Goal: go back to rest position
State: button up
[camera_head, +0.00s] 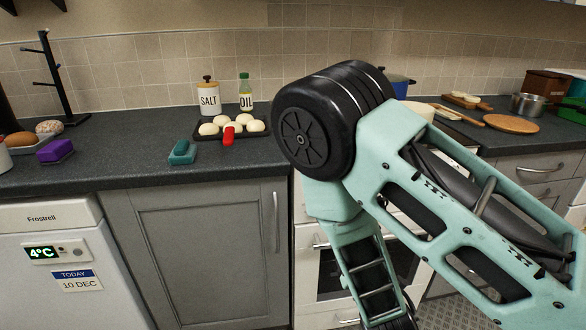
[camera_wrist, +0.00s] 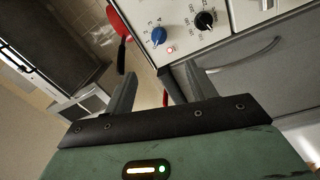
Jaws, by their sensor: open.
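My arm fills the right half of the head view, folded at a big black joint, with its lower link pointing down. My gripper is out of the head view, below its bottom edge. In the wrist view my gripper (camera_wrist: 163,88) shows two grey fingers spread apart. Beyond the fingers is an oven panel with a blue knob (camera_wrist: 158,35) and a black knob (camera_wrist: 205,20). A small red thing shows between the fingers, too little of it visible to name. No object is clearly held.
A fridge (camera_head: 60,260) and cabinet (camera_head: 210,250) stand below.

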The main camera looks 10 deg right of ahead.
jog(key=s+a+r+m+g+y+p, duration=0.4)
jog(key=s+a+r+m+g+p, duration=0.35)
jog(key=s+a+g, duration=0.45)
jog(key=s+d+r+g+h+p, duration=0.1)
jog(key=s+d+r+g, duration=0.2)
jog(key=s+r, duration=0.2)
jog(key=s+d+r+g+h+p, duration=0.1)
jog(key=s+d+r+g+h, duration=0.1)
jog(key=s+r, duration=0.4)
jog(key=shift+s+d+r+g, duration=0.2)
jog(key=shift+s+d+g, duration=0.25)
jog(key=shift+s+g, duration=0.5)
jog(key=shift+c, duration=0.2)
